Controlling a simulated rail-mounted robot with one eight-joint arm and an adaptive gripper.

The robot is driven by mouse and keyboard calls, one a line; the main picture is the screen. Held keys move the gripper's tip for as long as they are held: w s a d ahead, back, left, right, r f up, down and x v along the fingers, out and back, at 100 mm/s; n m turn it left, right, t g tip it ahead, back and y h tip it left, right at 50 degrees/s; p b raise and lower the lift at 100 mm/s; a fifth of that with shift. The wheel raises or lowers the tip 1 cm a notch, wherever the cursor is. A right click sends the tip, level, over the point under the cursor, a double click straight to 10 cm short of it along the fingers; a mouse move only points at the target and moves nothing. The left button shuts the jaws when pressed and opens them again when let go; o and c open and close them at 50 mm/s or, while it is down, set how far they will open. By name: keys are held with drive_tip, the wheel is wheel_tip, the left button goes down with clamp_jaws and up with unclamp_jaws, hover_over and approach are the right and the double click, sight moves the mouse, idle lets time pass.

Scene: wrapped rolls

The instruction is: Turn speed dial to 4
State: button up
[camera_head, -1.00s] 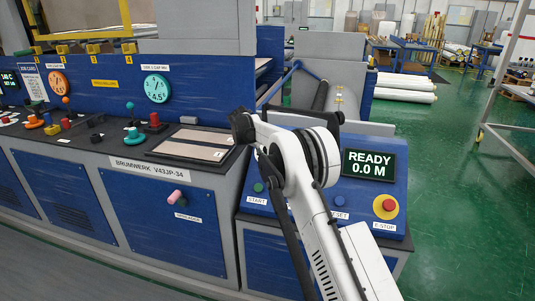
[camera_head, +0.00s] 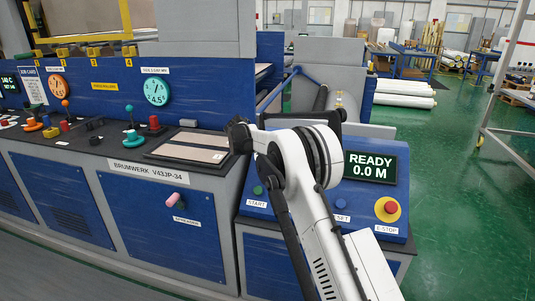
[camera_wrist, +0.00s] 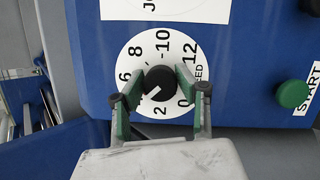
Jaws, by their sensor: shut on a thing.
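The speed dial (camera_wrist: 134,50) is a white disc on a blue panel in the wrist view, numbered from 0 to 12. Its black knob (camera_wrist: 160,79) has a white pointer line slanting to the lower left, between the 2 and the spot where the 4 is hidden. My gripper (camera_wrist: 158,84) is shut on the knob, with one green-padded finger on its left and one on its right. The left finger covers the 4. In the head view my arm hides the dial and the fingers.
A green START button (camera_wrist: 292,94) sits right of the dial. In the head view, the READY 0.0 M display (camera_head: 370,167) and the red E-stop (camera_head: 390,208) on its yellow base are right of my arm. A flat panel (camera_head: 190,149) lies left of it.

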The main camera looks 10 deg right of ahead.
drive_tip(key=o, duration=1.1)
drive_tip(key=shift+o, duration=0.2)
drive_tip(key=v, duration=1.2)
